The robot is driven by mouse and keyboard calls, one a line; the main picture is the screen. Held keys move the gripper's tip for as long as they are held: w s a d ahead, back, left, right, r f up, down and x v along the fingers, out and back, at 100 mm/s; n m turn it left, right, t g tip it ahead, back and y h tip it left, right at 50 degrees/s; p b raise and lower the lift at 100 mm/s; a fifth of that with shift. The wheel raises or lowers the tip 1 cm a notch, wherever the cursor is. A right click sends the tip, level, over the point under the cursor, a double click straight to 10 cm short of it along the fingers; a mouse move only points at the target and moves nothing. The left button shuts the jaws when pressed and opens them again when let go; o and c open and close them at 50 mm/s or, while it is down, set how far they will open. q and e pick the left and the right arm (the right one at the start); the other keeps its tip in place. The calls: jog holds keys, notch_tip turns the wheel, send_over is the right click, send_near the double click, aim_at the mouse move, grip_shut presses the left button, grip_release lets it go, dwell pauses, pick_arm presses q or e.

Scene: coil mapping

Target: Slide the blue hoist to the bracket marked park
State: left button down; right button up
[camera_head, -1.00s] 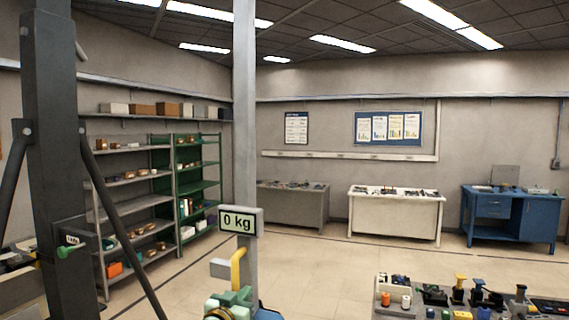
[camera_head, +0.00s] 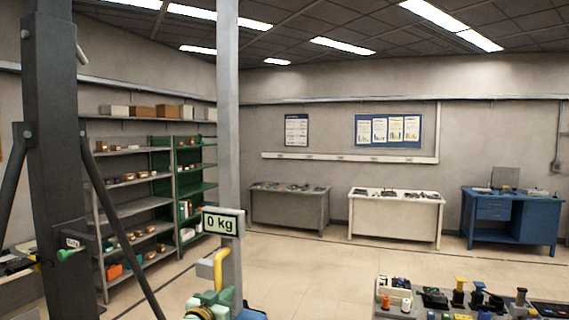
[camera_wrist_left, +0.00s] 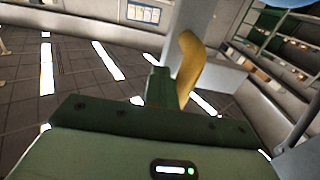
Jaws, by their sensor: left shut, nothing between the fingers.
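The hoist's grey upright (camera_head: 228,120) hangs down left of centre in the head view. It carries a 0 kg display (camera_head: 222,222) and a yellow handle (camera_head: 220,268); a blue part (camera_head: 250,314) shows at the bottom edge. My left gripper (camera_head: 214,297), pale green, is shut and empty just below the handle. In the left wrist view the dark green fingers (camera_wrist_left: 159,88) stand close beside the yellow handle (camera_wrist_left: 188,65); I cannot tell whether they touch. A bracket with a small label (camera_head: 72,242) and green knob (camera_head: 66,255) is at left; its label is too small to read.
A dark column (camera_head: 62,150) with slanting braces stands at the left. Shelves (camera_head: 140,205) line the left wall. A bench with several small items (camera_head: 460,297) is at the lower right. Between the upright and the labelled bracket I see no obstacle.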

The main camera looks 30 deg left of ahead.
pick_arm(q)
jog(key=shift+s+a, duration=0.25)
jog(key=shift+a, duration=0.65)
jog(key=shift+s+a, duration=0.2)
jog(key=shift+a, duration=0.7)
jog(key=shift+s+a+b, duration=0.2)
jog(key=shift+a, duration=0.65)
jog(key=shift+s+a+b, duration=0.15)
jog(key=shift+s+a, duration=0.1)
jog(key=shift+a, duration=0.65)
jog(key=shift+s+a+b, duration=0.2)
jog(key=shift+a, duration=0.65)
jog(key=s+a+b, duration=0.3)
jog(key=a+b, duration=0.4)
jog(key=a, duration=0.6)
jog(key=shift+s+a+b, duration=0.15)
jog(key=shift+a+b, duration=0.15)
jog(key=shift+b, duration=0.05)
